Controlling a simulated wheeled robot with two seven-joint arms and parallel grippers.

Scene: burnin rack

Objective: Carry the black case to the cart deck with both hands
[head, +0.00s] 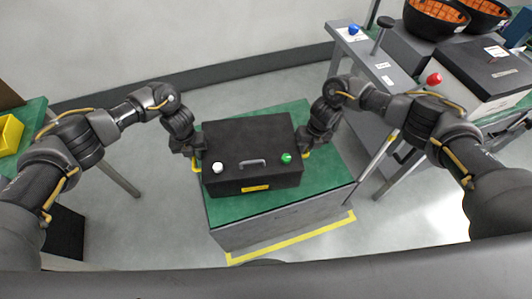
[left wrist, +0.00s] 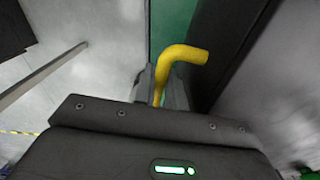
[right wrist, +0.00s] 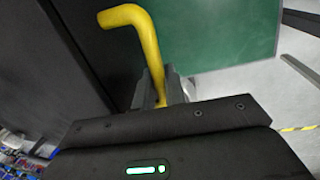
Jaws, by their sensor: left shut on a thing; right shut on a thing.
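The black case (head: 250,138) is in the middle of the head view, over a stand with a green top (head: 229,207). It has a grey handle, a white knob, a green knob and a yellow label on it. My left gripper (head: 197,164) is at its left side, shut on a yellow side handle (left wrist: 180,56). My right gripper (head: 305,153) is at its right side, shut on the other yellow handle (right wrist: 135,20). I cannot tell whether the case touches the green top. I cannot tell which surface is the cart deck.
A grey bench (head: 366,62) at the right carries a blue knob and a red knob (head: 433,79). Dark bowls with orange insides (head: 437,14) stand at the back right. A green table (head: 31,118) with a yellow bin (head: 10,134) is at the left. Yellow tape (head: 290,240) marks the floor.

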